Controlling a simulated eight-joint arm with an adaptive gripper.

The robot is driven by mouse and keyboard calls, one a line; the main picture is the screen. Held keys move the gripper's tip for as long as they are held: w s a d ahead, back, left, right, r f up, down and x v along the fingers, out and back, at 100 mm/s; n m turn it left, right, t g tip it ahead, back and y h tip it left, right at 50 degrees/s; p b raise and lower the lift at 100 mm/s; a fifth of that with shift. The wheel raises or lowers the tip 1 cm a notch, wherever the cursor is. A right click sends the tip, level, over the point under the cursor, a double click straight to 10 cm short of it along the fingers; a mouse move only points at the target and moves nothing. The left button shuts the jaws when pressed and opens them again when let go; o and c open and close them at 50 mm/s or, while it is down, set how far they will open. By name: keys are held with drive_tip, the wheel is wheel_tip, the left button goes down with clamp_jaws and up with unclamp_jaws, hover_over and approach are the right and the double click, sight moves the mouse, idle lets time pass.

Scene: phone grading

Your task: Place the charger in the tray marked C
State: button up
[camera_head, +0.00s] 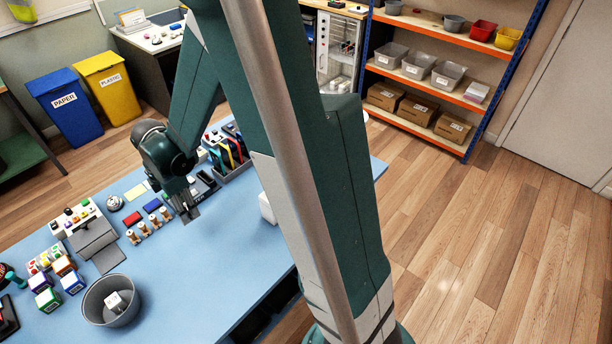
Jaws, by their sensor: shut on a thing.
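My gripper (190,213) points down over the middle of the blue table. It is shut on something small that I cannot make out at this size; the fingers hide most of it. A small white block with dark marks (114,301) lies inside the round grey bowl (86,309) at the front left; I cannot tell whether it is a charger. Another white object (267,207) is partly hidden behind my arm, to the right of the gripper. I cannot read a letter C on any tray; part of the table is hidden by my arm.
Small wooden pieces (144,230) and red and blue blocks (152,204) stand left of my gripper. A rack of coloured upright items (231,158) is behind it. Coloured cubes (73,282) and a grey box (92,236) are at left. The table's front middle is clear.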

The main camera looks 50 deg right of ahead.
drive_tip(key=s+d+m, duration=0.5)
drive_tip(key=d, duration=1)
drive_tip(key=s+d+m, duration=0.5)
drive_tip(key=d+m, duration=0.1)
drive_tip(key=d, duration=0.9)
drive_tip(key=s+d+m, duration=0.5)
drive_tip(key=d+m, duration=0.1)
drive_tip(key=d, duration=0.9)
drive_tip(key=shift+d+r, duration=0.3)
drive_tip(key=shift+r, duration=0.05)
drive_tip(key=shift+w+f+b, duration=0.1)
drive_tip(key=shift+f+b, duration=0.2)
drive_tip(key=shift+f, duration=2.85)
drive_tip(key=shift+f+b, duration=0.3)
drive_tip(key=shift+f, duration=1.55)
drive_tip(key=shift+f, duration=0.2)
